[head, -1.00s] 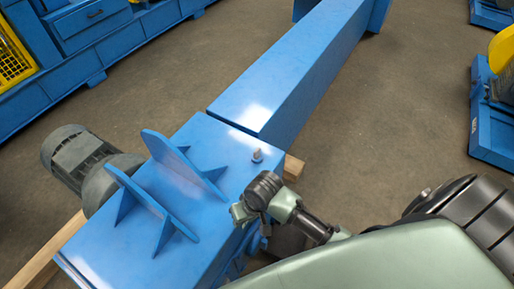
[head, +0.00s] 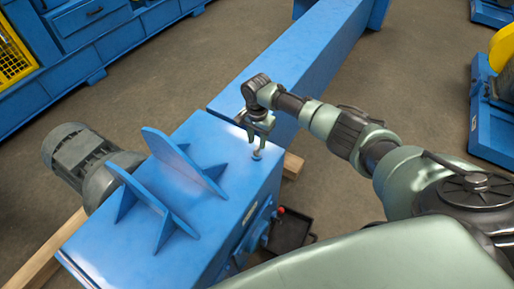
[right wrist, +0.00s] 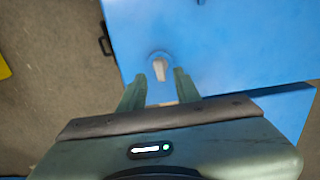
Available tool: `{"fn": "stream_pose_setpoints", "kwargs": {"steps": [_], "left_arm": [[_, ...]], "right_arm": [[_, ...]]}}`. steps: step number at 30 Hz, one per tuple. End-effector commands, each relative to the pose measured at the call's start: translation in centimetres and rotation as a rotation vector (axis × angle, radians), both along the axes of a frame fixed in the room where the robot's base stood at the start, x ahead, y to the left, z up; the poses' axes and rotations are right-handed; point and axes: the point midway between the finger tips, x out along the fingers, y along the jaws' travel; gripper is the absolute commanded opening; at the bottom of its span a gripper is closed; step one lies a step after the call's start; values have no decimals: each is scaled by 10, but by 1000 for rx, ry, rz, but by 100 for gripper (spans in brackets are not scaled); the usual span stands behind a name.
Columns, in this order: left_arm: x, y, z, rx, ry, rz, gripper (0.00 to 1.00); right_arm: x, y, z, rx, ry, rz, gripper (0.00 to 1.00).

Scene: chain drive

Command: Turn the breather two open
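The breather (head: 257,155) is a small light metal fitting on top of the blue housing (head: 190,220), near its right edge. In the right wrist view, it shows as a pale upright piece (right wrist: 159,70) in a round base. My right gripper (head: 259,138) points down just above it. In the right wrist view, the two green fingers (right wrist: 161,86) are apart, with the breather just beyond and between their tips. I cannot tell whether they touch it. My left gripper is not in view.
Two upright blue brackets (head: 165,185) stand on the housing left of the breather. A grey motor (head: 85,155) sits at its left. A long blue beam (head: 300,75) runs behind. A black tray (head: 288,235) lies on the floor at the right.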

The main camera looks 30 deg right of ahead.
Motion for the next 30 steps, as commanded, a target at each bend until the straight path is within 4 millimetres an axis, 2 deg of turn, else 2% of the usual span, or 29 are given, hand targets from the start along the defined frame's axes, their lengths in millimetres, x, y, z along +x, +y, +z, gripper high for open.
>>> {"fn": "stream_pose_setpoints", "kwargs": {"steps": [3, 9, 19, 20, 21, 23, 30], "left_arm": [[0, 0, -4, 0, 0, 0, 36], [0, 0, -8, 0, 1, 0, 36], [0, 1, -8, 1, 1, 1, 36], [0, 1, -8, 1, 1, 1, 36], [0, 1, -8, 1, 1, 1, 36], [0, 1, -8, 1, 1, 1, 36], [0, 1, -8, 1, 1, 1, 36]], "right_arm": [[-1, 1, -21, 0, 2, 1, 33], [0, 0, -43, 0, 1, 3, 33], [0, 1, -47, 0, -2, 4, 33], [0, 1, -47, 0, -2, 4, 27], [0, 1, -47, 0, -2, 4, 16], [0, 1, -47, 0, -1, 4, 0], [0, 1, -47, 0, -2, 7, 0]]}}
